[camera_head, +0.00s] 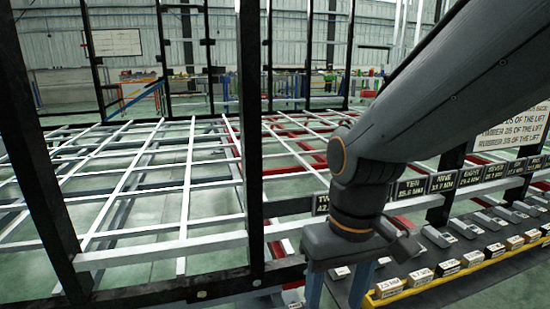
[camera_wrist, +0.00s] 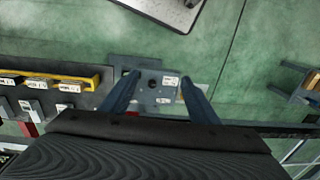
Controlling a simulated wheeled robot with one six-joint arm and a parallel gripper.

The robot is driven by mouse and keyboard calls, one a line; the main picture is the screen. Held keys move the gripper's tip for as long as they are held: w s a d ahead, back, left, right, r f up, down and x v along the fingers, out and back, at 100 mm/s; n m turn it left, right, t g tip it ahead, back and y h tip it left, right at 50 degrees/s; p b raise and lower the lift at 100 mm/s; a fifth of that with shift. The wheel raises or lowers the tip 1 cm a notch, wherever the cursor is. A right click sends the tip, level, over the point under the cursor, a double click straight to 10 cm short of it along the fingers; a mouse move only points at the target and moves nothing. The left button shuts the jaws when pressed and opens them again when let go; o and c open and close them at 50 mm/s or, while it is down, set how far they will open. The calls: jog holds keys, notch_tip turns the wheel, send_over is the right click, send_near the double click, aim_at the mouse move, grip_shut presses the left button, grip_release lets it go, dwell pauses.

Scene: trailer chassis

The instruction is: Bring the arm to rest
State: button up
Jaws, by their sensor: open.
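My arm (camera_head: 435,85) comes in from the upper right in the head view and bends down at the elbow-like joint with an orange ring. My gripper (camera_head: 335,290) hangs below it near the bottom edge, with its blue fingers partly cut off by the frame. In the wrist view my gripper (camera_wrist: 158,82) shows two blue fingers spread apart. Between and beyond them, a grey plate (camera_wrist: 148,65) with a dark round hole and white labels lies below. I see nothing held between the fingers.
A white and grey chassis frame (camera_head: 190,180) fills the left, with black uprights (camera_head: 251,130) close by. Labelled blocks (camera_head: 420,277) stand along a yellow-edged rack (camera_head: 440,284) at the lower right, under a row of black signs (camera_head: 442,182). Green floor (camera_wrist: 240,60) is open beyond the fingers.

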jog(key=s+d+r+m+p, duration=0.1)
jog(key=d+r+m+p, duration=0.2)
jog(key=d+r+p, duration=0.6)
jog(key=r+p, duration=0.1)
jog(key=p, duration=0.7)
jog(key=shift+d+h+p, duration=0.25)
jog(key=shift+h+p, duration=0.05)
jog(key=shift+p, duration=0.05)
jog(key=shift+s+a, duration=0.1)
